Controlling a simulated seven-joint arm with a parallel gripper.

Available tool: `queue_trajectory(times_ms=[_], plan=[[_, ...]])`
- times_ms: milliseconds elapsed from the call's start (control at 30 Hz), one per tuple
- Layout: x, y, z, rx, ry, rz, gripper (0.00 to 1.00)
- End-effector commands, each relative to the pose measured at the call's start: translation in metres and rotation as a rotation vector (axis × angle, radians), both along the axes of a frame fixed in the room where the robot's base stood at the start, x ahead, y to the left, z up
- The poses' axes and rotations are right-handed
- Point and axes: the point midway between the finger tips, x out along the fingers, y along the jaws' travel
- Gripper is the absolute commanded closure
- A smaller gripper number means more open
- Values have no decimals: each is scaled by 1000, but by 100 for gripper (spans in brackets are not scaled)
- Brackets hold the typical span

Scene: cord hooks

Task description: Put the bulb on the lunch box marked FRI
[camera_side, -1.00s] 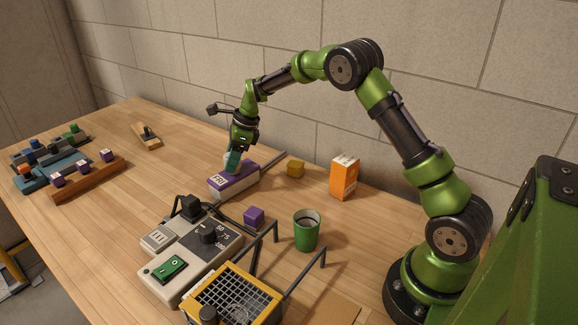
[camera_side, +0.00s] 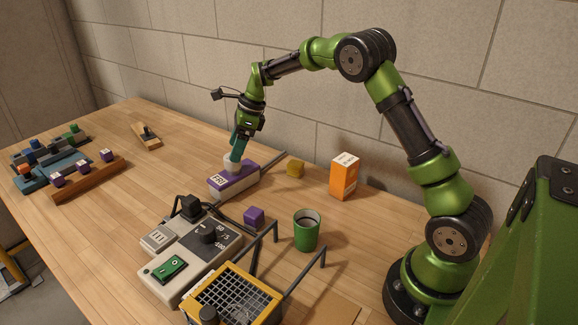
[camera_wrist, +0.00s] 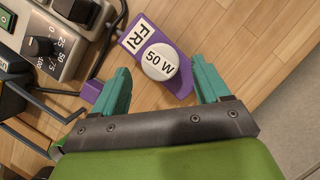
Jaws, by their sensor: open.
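The purple lunch box marked FRI (camera_side: 227,182) lies on the table, with its label readable in the wrist view (camera_wrist: 139,37). The bulb, a white round piece marked 50 W (camera_wrist: 160,62), rests on top of the lunch box beside the FRI label; it also shows in the side view (camera_side: 231,162). My gripper (camera_wrist: 163,85) is open, with its teal fingers apart on either side of the bulb and clear of it in the wrist view. In the side view my gripper (camera_side: 238,152) is just above the bulb, and its fingers partly overlap it.
A control box with a dial (camera_side: 208,236) and a yellow-framed grid (camera_side: 236,298) stand in front. A purple cube (camera_side: 254,217), green cup (camera_side: 307,230), orange carton (camera_side: 345,176) and yellow cube (camera_side: 295,168) lie to the right. Wooden and blue racks (camera_side: 88,178) sit at left.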

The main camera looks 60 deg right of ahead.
Motion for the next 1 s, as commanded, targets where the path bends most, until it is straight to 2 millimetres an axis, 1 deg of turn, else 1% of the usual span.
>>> queue_trajectory(times_ms=[33,200,300,433,567,667,700,767,800,867,900,967,1000], plan=[[-3,-4,13,-2,-5,-1,25],[-12,-14,45,-2,-5,-2,25],[-17,-17,58,-1,-3,-1,25],[-20,-20,69,-1,-3,1,25],[-31,-15,85,-23,-36,65,25],[-53,-1,109,-77,-110,209,25],[-66,7,119,-110,-148,287,25],[-88,19,134,-165,-210,420,25],[-104,27,143,-206,-253,515,25],[-129,38,153,-275,-315,655,25],[-146,46,158,-321,-355,749,25],[-172,57,163,-396,-413,890,25],[-189,63,164,-448,-450,985,25]])
